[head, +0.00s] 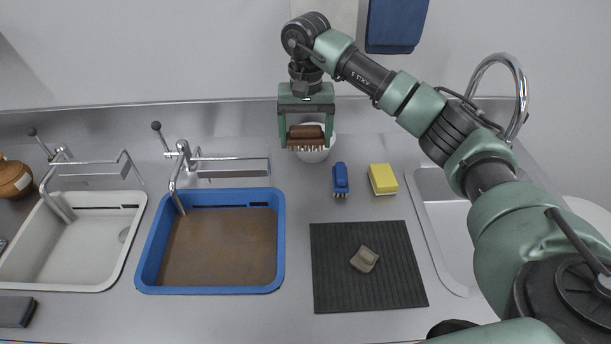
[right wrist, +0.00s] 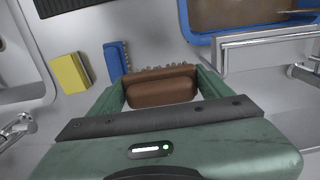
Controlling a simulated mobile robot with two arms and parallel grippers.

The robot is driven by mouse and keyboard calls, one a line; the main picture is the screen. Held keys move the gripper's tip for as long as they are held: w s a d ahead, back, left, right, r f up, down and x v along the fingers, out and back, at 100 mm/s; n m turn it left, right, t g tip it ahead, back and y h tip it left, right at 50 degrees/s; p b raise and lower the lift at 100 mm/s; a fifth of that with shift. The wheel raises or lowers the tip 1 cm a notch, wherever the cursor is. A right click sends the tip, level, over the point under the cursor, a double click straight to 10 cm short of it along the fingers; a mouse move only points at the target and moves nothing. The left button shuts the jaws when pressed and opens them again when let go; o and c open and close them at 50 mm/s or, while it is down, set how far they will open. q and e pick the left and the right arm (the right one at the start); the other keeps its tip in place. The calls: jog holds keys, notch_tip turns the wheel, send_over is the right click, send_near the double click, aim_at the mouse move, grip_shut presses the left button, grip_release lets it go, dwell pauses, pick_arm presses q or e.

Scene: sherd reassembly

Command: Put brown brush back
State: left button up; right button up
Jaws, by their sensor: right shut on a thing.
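My right gripper (head: 307,144) is shut on the brown brush (head: 306,131) and holds it level, bristles down, in front of the back wall. In the head view a white round cup or pot (head: 314,154) shows just behind and below the brush; I cannot tell how high the brush is above the counter. In the right wrist view the brown brush (right wrist: 162,88) lies between the two green fingers, its bristles toward the top of the picture. My left gripper is not in view.
A yellow sponge block (head: 382,178) lies right of the blue brush. A dark ribbed mat (head: 335,285) bears one sherd (head: 364,259). A blue basin (head: 278,235) with brown water and a white basin (head: 20,275) stand left, with taps behind. A sink lies right.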

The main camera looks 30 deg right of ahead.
jog(key=p, duration=0.2)
send_over(305, 185)
notch_tip(305, 185, down, 9)
notch_tip(305, 185, down, 3)
jog(key=shift+s+f, duration=0.1)
jog(key=shift+s, duration=0.05)
jog(key=shift+f, duration=0.45)
